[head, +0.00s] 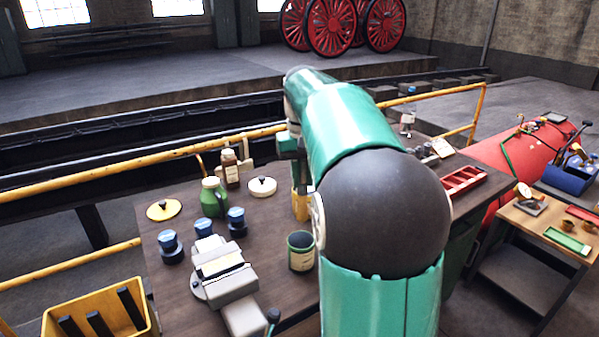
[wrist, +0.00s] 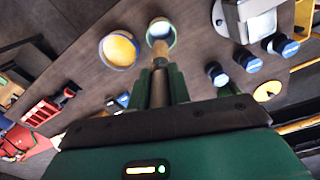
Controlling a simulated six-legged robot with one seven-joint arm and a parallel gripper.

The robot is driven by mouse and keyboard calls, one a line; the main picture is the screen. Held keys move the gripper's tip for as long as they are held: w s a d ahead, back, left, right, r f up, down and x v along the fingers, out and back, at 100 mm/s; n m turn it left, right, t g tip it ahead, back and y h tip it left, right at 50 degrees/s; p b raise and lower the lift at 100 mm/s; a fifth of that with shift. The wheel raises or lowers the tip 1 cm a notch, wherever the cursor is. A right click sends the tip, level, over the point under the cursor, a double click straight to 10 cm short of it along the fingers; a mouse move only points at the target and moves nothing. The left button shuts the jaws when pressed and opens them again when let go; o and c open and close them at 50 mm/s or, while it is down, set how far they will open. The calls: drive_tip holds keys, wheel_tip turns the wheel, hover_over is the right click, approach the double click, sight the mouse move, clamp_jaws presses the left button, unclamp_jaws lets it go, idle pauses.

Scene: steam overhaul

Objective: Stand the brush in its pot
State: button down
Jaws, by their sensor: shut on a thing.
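My gripper (wrist: 160,88) is shut on the brush (wrist: 159,66), a slim brown-grey shaft between the fingers in the wrist view. The brush's far end points at a round pot with a greenish rim (wrist: 174,38) and overlaps it. I cannot tell whether the end is above or inside the pot. The head view shows a dark green pot with a pale label (head: 301,252), standing upright right of the vise. In that view my gripper is largely hidden by my arm, and I cannot make out the brush.
A yellow-filled round container (wrist: 119,49) stands beside the pot. The grey vise (head: 225,275), blue-capped jars (head: 170,245), green jug (head: 213,198) and brown bottle (head: 230,170) crowd the bench's left. A red tray (head: 463,181) lies right. A yellow rail (head: 130,165) runs behind.

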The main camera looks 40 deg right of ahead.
sight(301, 202)
drive_tip(key=shift+w+a+f, duration=0.1)
drive_tip(key=shift+w+f, duration=0.05)
drive_tip(key=shift+f, duration=6)
drive_tip(key=c, duration=1.2)
unclamp_jaws()
wheel_tip(301, 202, up, 14)
drive_tip(key=shift+f, duration=0.1)
